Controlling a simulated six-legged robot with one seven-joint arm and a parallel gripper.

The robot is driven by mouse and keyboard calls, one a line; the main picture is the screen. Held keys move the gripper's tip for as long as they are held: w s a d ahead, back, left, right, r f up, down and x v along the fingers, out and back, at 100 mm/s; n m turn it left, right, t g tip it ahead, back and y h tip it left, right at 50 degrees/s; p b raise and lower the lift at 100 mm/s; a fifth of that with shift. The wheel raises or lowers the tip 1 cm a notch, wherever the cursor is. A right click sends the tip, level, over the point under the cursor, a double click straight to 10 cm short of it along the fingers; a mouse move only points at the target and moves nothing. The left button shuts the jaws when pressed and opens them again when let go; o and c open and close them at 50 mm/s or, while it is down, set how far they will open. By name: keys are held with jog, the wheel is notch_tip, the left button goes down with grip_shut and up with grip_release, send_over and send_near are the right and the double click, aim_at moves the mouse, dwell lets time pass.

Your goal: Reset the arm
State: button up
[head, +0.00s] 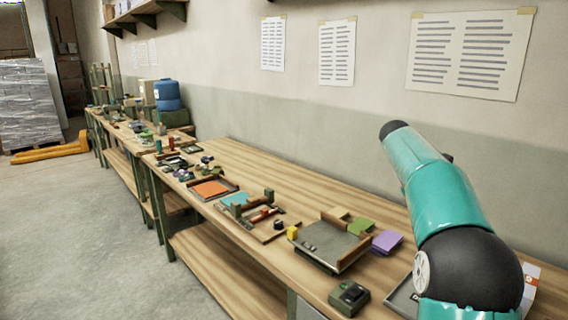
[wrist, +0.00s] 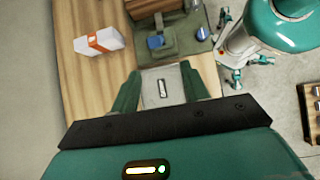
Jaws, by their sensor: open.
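My teal arm (head: 440,195) with a black joint rises at the right of the head view, in front of the workbench. Its gripper cannot be made out there. In the wrist view my gripper (wrist: 161,82) has its two green fingers spread apart with nothing held between them. A grey tray (wrist: 158,75) with a small dark label shows beyond and between the fingers, on or by the wooden bench. I cannot tell how far below the fingers it is.
The long wooden workbench (head: 330,195) runs along the wall. It carries an orange-topped tray (head: 211,189), a grey clipboard-like tray (head: 328,243), purple pads (head: 387,241) and a dark green device (head: 349,297). A white box with an orange band (wrist: 99,41) lies on the bench. Open floor (head: 75,230) is at left.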

jog(key=s+a+m+t+y, duration=0.25)
jog(key=s+a+t, duration=0.45)
jog(key=s+a, duration=0.6)
jog(key=s+a+f+m+t+y, duration=0.2)
jog(key=s+a+f+m+t, duration=0.2)
jog(key=s+a+f, duration=0.5)
jog(key=shift+s+a+f+m+y, duration=0.4)
jog(key=shift+s+a+m, duration=0.2)
jog(key=shift+s, duration=0.45)
